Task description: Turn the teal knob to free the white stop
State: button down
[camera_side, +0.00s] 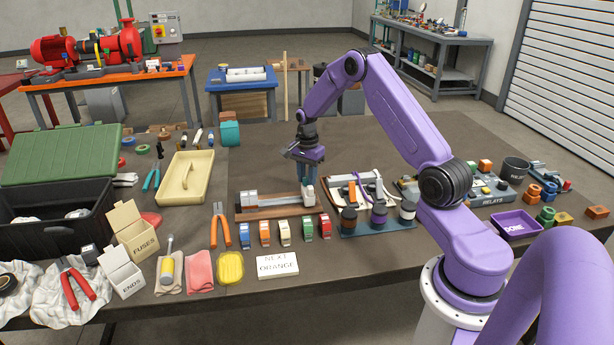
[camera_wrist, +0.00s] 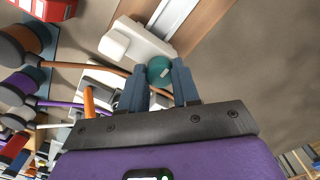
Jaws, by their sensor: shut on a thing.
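The teal knob (camera_wrist: 159,67) sits between my gripper's two fingertips in the wrist view. A short pale mark shows on its face. My gripper (camera_wrist: 160,75) is shut on the knob. The white stop (camera_wrist: 134,40) is a block beside the knob, next to a metal rail (camera_wrist: 174,20) on a brown board. In the side view my gripper (camera_side: 309,180) points down at the right end of the brown board (camera_side: 246,217). The white stop (camera_side: 308,199) shows just under the fingers. The knob is hidden there.
Right of the board is a panel with spools (camera_side: 379,216) and wires, close to my gripper. Small coloured blocks (camera_side: 284,233) stand in front. A "NEXT ORANGE" card (camera_side: 277,265) lies nearer the front edge. The table behind the board is mostly clear.

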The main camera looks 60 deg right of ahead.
jog(key=n, duration=0.4)
jog(key=shift+n, duration=0.4)
jog(key=n, duration=0.4)
jog(key=shift+n, duration=0.3)
jog(key=n, duration=0.4)
jog(key=shift+n, duration=2.1)
jog(key=c, duration=0.8)
grip_release()
